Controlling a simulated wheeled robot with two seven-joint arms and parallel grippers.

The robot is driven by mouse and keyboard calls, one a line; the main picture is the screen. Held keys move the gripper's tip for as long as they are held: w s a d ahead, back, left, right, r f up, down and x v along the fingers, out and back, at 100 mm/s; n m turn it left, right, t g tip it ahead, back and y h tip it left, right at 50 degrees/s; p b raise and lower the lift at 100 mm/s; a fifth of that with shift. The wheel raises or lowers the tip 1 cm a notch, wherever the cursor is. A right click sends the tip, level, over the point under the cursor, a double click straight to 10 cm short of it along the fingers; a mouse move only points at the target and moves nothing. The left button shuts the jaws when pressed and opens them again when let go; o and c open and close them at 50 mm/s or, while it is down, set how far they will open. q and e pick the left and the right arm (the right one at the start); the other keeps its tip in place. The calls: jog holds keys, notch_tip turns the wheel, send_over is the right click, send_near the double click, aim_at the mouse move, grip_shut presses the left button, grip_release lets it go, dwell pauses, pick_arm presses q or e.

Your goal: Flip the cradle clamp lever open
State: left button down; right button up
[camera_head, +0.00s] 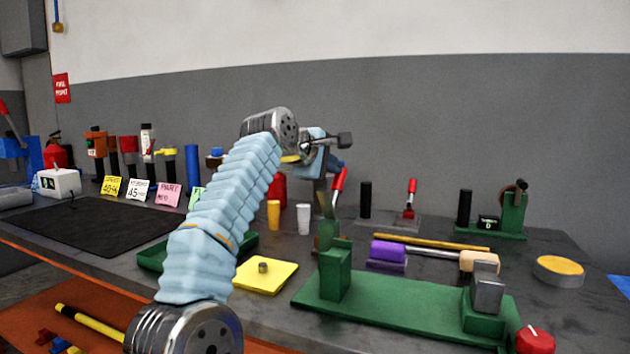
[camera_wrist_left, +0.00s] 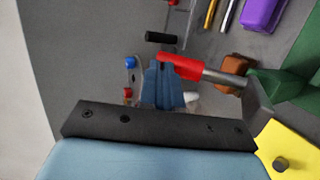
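The clamp lever has a red handle (camera_head: 339,180) and stands up, slightly tilted, above the left post of the green cradle fixture (camera_head: 400,305). In the left wrist view the red handle (camera_wrist_left: 180,66) runs into a grey metal shaft (camera_wrist_left: 225,78). My left arm reaches over the bench from the lower left. My left gripper (camera_head: 328,172) is beside the top of the handle in the head view. Its blue fingers (camera_wrist_left: 165,85) look close together near the handle's end; whether they touch it or have a gap is not clear. My right gripper is not in view.
A yellow plate (camera_head: 265,275) with a small knob lies left of the fixture. A red knob (camera_head: 535,341) is at the front right. A dark mat (camera_head: 90,230) leaves clear room at left.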

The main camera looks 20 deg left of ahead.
pick_arm(q)
jog(key=b+v, duration=0.2)
jog(key=v, duration=1.1)
jog(key=shift+s, duration=0.35)
jog(key=shift+a+r, duration=0.15)
